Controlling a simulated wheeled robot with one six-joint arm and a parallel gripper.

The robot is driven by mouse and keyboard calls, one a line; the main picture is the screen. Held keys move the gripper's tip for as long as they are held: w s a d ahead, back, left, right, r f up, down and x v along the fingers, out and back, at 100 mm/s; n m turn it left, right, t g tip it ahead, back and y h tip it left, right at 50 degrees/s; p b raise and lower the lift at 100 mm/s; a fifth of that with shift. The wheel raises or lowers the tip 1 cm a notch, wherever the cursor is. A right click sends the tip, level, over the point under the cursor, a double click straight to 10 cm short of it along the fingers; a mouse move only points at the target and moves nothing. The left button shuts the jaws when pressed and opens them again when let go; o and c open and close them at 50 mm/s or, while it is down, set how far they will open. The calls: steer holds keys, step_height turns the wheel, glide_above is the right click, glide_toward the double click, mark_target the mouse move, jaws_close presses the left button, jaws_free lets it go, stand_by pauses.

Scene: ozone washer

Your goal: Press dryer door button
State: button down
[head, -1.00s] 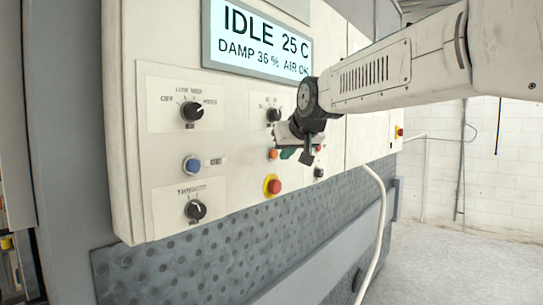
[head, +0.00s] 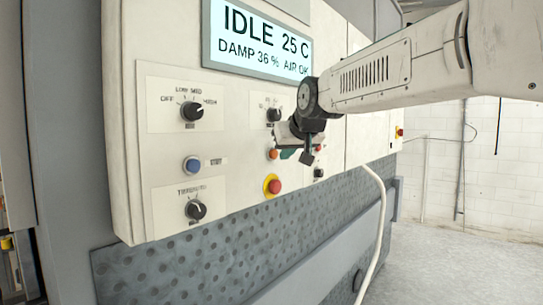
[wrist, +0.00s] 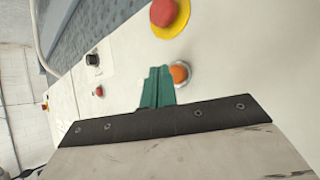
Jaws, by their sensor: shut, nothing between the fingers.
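My gripper (head: 288,153) is shut and empty, held close to the control panel of the machine. Its green fingertips (wrist: 158,86) point at the panel. An orange button (head: 272,154) sits right beside the fingertips. It also shows in the wrist view (wrist: 179,72), just right of the tips. I cannot tell whether the fingers touch the panel or the button. A small red button (head: 318,148) lies beyond my gripper and also shows in the wrist view (wrist: 99,91). A blue button (head: 192,165) with a small label sits farther left. No label naming the door is readable.
A red mushroom button on a yellow ring (head: 273,185) sits below the orange button. Black knobs (head: 192,111) are spread over the panel. The display (head: 258,38) reads IDLE 25 C. A pale hose (head: 378,225) hangs at the right, with open floor beyond.

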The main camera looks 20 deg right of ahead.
steer(key=shift+w+a, duration=0.25)
steer(key=shift+w, duration=0.15)
steer(key=shift+w+a, duration=0.3)
steer(key=shift+w, duration=0.1)
stand_by(0.9)
steer(key=shift+s, duration=0.1)
steer(key=shift+s+d, duration=0.55)
steer(key=shift+s, duration=0.1)
steer(key=s+d, duration=0.1)
steer(key=s, duration=0.1)
steer(key=s+d, duration=0.2)
stand_by(0.6)
stand_by(0.4)
